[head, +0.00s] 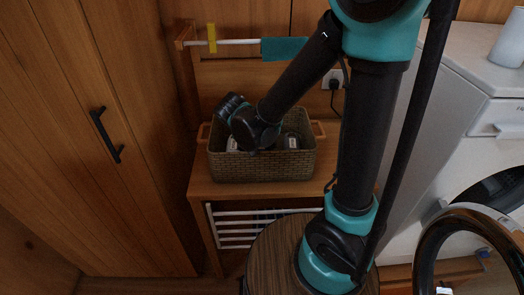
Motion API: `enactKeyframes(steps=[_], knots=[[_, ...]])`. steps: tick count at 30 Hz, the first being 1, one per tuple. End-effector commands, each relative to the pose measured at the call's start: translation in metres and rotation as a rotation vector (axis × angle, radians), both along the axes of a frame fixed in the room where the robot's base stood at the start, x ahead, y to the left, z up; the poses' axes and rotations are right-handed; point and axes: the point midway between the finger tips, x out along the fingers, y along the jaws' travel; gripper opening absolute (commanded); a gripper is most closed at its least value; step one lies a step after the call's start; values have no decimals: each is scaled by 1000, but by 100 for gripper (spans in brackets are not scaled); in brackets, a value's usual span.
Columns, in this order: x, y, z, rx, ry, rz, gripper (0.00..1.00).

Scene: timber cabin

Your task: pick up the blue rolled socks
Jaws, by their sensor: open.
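The blue rolled socks cannot be made out in the head view. A woven grey-brown basket (262,167) with wooden handles stands on a small wooden table. My arm reaches down from the upper right, and its dark end bends over the left half of the basket. My gripper (237,143) is low at the basket opening, mostly hidden by my wrist and the basket's front wall. It is open, with nothing seen held in it. My arm and the basket wall hide much of the basket's inside.
A dark, labelled item (290,141) sits in the basket's right half. The wooden table (210,186) has a white rack (236,226) below. A rail with a teal cloth (284,49) is behind. A wooden cabinet (125,150) stands left, a white washing machine (455,130) right.

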Motion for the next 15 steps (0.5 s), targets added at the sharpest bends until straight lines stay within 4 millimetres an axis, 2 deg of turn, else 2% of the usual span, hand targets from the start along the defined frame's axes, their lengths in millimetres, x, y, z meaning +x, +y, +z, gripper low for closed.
enactKeyframes(steps=[4,15], knots=[[0,0,0,0,0,0,71],[0,0,0,0,0,0,25]])
